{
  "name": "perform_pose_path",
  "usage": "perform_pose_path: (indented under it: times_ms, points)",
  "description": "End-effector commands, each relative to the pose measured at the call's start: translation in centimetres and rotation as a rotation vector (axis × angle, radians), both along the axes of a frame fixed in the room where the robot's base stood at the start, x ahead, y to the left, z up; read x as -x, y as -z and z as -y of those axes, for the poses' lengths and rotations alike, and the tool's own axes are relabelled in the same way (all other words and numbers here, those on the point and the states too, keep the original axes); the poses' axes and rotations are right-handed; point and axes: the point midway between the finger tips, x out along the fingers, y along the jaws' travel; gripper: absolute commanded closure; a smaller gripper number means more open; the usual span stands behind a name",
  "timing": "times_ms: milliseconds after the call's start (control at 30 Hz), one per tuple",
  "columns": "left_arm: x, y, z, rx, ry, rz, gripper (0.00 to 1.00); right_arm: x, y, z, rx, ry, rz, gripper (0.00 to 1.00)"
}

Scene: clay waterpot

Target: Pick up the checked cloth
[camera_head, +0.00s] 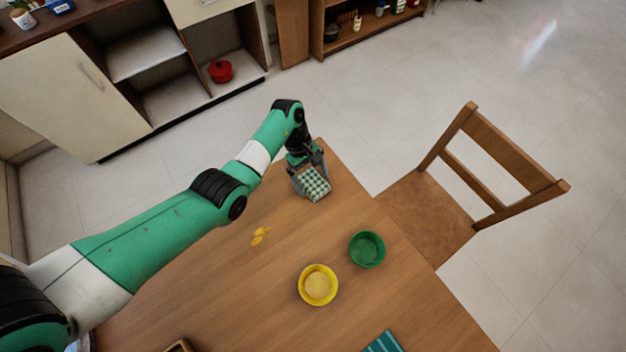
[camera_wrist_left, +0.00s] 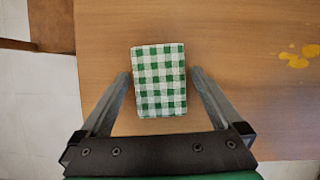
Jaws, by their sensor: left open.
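The checked cloth (camera_head: 314,183) is a small green and white folded rectangle lying on the wooden table near its far end. It also shows in the left wrist view (camera_wrist_left: 160,80). My left gripper (camera_head: 311,185) is open over the cloth, pointing down. In the left wrist view its two fingers (camera_wrist_left: 160,82) stand on either side of the cloth, with a gap to it on both sides. I cannot tell how high the fingertips are above the table. My right gripper is not in view.
A yellow bowl (camera_head: 318,285) and a green bowl (camera_head: 367,249) stand on the table. A yellow spill (camera_head: 260,236) lies left of them, and a teal striped cloth (camera_head: 383,342) is at the bottom edge. A wooden chair (camera_head: 430,211) stands at the right side.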

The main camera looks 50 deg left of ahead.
Motion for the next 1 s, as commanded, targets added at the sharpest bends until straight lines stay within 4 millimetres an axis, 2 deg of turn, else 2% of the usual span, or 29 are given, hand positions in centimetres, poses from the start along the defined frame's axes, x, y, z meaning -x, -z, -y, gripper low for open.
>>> perform_pose_path:
  times_ms: [833,867,1000]
  points:
    - [0.01,0.35,-0.04,0.0,0.0,0.0,0.0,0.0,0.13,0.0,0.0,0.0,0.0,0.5]
    - [0.01,0.35,-0.04,0.0,0.0,0.0,0.04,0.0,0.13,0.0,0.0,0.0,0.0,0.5]
    - [0.01,0.35,-0.04,0.0,0.0,0.0,0.29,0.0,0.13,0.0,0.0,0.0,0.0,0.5]
